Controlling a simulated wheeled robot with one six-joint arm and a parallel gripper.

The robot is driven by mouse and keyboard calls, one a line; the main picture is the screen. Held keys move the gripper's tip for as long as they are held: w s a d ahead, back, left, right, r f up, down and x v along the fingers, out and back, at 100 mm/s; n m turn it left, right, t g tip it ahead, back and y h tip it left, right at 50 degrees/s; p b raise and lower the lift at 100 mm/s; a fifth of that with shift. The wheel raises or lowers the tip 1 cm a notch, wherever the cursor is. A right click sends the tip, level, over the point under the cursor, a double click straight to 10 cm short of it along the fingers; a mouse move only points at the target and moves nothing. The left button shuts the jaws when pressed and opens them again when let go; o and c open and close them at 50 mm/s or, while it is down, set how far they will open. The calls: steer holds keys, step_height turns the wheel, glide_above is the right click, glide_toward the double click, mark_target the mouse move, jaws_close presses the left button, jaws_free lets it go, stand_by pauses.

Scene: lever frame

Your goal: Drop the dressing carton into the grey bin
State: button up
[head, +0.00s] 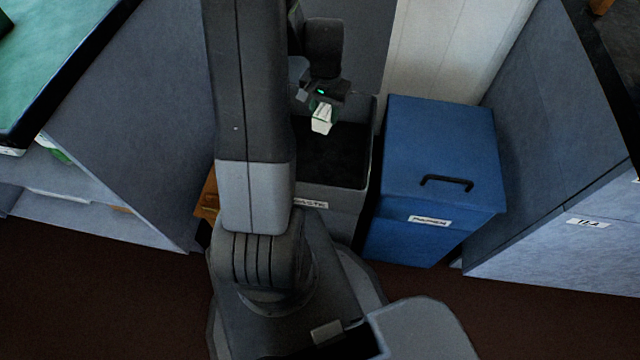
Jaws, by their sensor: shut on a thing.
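My gripper (322,105) is at the upper middle of the head view, above the open top of the grey bin. It is shut on a small white carton with some green on it, the dressing carton (321,120), which hangs below the fingers. The grey bin (344,199) stands on the floor, open at the top with a dark inside. A partly hidden label shows on its front. My arm covers the bin's left part.
A blue box (440,150) with a closed lid, a black handle and a label stands close right of the bin. A grey cabinet (570,170) is further right. A green-topped counter (60,50) is at the left. An orange-brown object (207,196) shows behind my arm.

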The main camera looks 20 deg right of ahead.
step_height(320, 180, down, 6)
steer(key=b, duration=0.4)
steer(key=o, duration=1)
steer(key=shift+r, duration=0.15)
step_height(320, 180, up, 14)
steer(key=p, duration=0.3)
steer(key=shift+f, duration=0.25)
